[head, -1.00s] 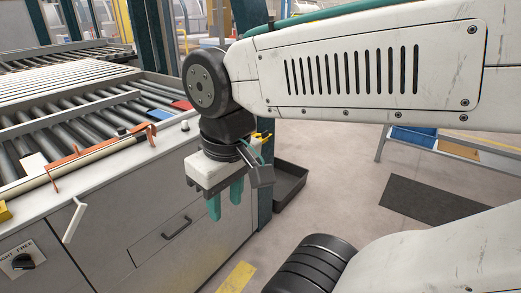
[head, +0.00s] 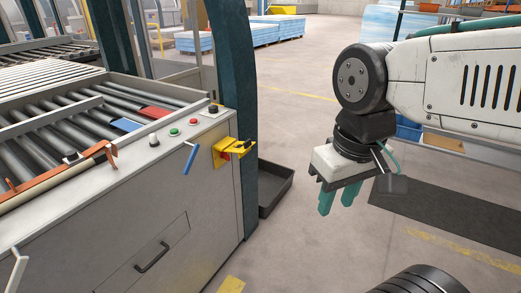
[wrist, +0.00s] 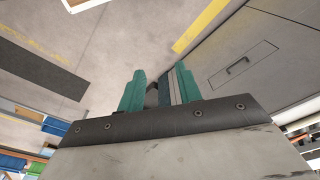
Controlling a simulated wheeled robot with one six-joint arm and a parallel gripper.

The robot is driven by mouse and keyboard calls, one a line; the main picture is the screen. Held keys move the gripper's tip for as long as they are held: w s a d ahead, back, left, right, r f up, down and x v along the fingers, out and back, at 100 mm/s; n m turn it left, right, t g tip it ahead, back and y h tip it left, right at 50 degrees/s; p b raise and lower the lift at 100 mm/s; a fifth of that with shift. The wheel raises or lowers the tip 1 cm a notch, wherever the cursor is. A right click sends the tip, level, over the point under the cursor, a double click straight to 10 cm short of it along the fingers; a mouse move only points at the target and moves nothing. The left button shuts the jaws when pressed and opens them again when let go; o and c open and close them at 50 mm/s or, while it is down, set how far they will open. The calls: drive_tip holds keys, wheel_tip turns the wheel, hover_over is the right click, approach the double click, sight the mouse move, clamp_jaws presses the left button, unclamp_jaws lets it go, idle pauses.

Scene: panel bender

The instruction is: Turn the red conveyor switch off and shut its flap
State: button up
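The red conveyor switch (head: 240,147) sits in a yellow housing at the right end of the roller conveyor's cabinet, in the head view. The fingers are apart and empty. They also show in the wrist view (wrist: 158,85), where the switch is not seen.
A blue lever (head: 190,158) sticks out of the cabinet front left of the flap. Green and red buttons (head: 184,126) and a black knob (head: 213,109) sit on the top edge. A dark green post (head: 236,70) and a black floor tray (head: 272,188) stand behind.

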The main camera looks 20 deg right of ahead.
sight(228, 154)
drive_tip(key=w+a+f+m+t+y, duration=0.15)
drive_tip(key=w+f+m+y, duration=0.45)
drive_tip(key=w+f, duration=0.65)
drive_tip(key=w+a+f+m+t+y, duration=0.1)
drive_tip(key=w+a+f+m+y, duration=0.4)
drive_tip(key=w, duration=1.2)
drive_tip(key=w+f+m+t+y, duration=0.1)
drive_tip(key=w+f+m+y, duration=0.5)
drive_tip(key=w+f, duration=0.8)
drive_tip(key=w+d+m+t+h, duration=0.2)
drive_tip(key=w+d+m+t, duration=0.6)
drive_tip(key=w+t, duration=0.55)
drive_tip(key=shift+g, duration=0.5)
drive_tip(key=x, duration=0.5)
drive_tip(key=shift+w+d+f, duration=0.15)
drive_tip(key=shift+w+d, duration=0.1)
drive_tip(key=shift+w, duration=0.2)
drive_tip(key=shift+w+a+r, duration=0.25)
drive_tip(key=shift+w+a, duration=0.15)
drive_tip(key=shift+w, duration=0.05)
